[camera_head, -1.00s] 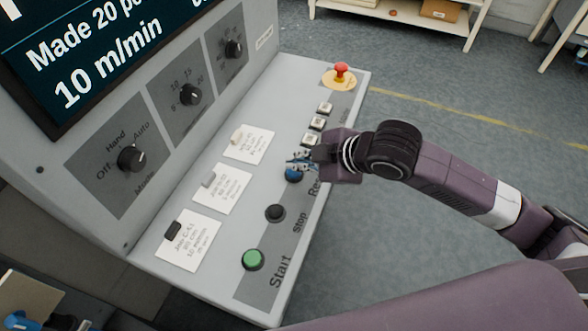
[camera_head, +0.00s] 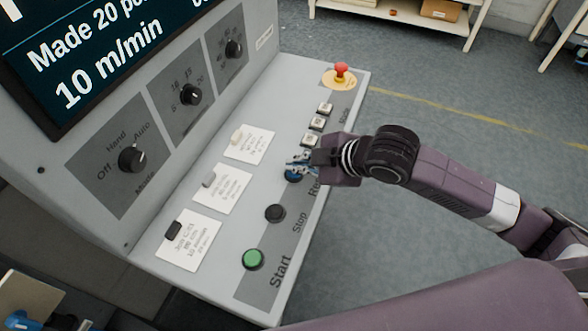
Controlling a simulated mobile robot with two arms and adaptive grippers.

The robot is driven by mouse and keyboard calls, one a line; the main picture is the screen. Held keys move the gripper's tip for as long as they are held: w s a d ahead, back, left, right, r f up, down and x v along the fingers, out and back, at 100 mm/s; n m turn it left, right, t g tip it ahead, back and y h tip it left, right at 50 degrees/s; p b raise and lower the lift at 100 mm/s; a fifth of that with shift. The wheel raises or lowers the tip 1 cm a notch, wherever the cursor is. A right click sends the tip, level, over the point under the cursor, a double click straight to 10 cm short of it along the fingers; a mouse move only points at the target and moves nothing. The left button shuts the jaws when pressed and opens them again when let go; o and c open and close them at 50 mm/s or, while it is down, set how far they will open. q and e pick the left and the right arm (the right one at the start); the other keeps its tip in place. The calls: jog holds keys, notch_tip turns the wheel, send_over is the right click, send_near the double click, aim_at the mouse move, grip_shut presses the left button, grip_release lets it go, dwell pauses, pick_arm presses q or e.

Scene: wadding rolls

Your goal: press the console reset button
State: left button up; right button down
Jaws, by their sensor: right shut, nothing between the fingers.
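The blue reset button (camera_head: 292,177) sits on the sloped grey console panel (camera_head: 222,272), above the black Stop button (camera_head: 275,213) and the green Start button (camera_head: 253,259). My right gripper (camera_head: 294,164) is shut and empty, with its fingertips right over the blue button. The gripper hides part of the button and most of the "Reset" label. I cannot tell whether the fingertips touch the button. My left gripper is not in view.
A red emergency-stop knob (camera_head: 341,71) on a yellow base and several small white buttons (camera_head: 317,123) lie farther up the panel. Rotary knobs (camera_head: 191,94) and a screen (camera_head: 110,45) are on the upright face. White label cards (camera_head: 222,187) lie left of the buttons.

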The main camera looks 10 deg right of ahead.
jog(key=shift+f, duration=0.45)
dwell(0.5)
jog(key=shift+r, duration=0.1)
jog(key=shift+r+p, duration=0.8)
jog(key=shift+p, duration=0.3)
notch_tip(320, 180, up, 5)
jog(key=p, duration=0.6)
dwell(0.4)
